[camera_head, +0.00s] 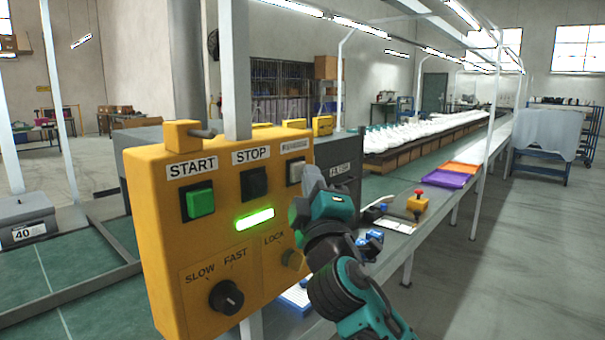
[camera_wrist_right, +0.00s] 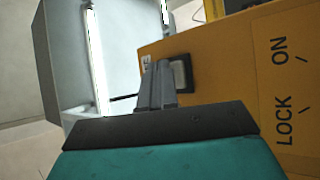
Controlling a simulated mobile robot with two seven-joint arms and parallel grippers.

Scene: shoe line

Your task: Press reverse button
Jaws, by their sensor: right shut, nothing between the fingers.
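The yellow control box (camera_head: 220,290) stands at the left centre of the head view. Its light-coloured reverse button (camera_head: 295,172) is at the upper right of the panel, under a small label that is hard to read. My right gripper (camera_head: 308,172) is shut and empty, with its fingertips at or just in front of that button. In the right wrist view, the shut fingers (camera_wrist_right: 155,75) reach up to the pale button (camera_wrist_right: 181,73) in its dark frame. I cannot tell whether they touch it. My left gripper is not in view.
The green START button (camera_head: 201,202), black STOP button (camera_head: 254,183), lit green lamp (camera_head: 255,219), speed knob (camera_head: 226,297) and LOCK switch (camera_head: 293,259) share the panel. A conveyor with white shoes (camera_head: 440,130), a purple tray (camera_head: 445,178) and a yellow box with a red button (camera_head: 418,203) lie to the right.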

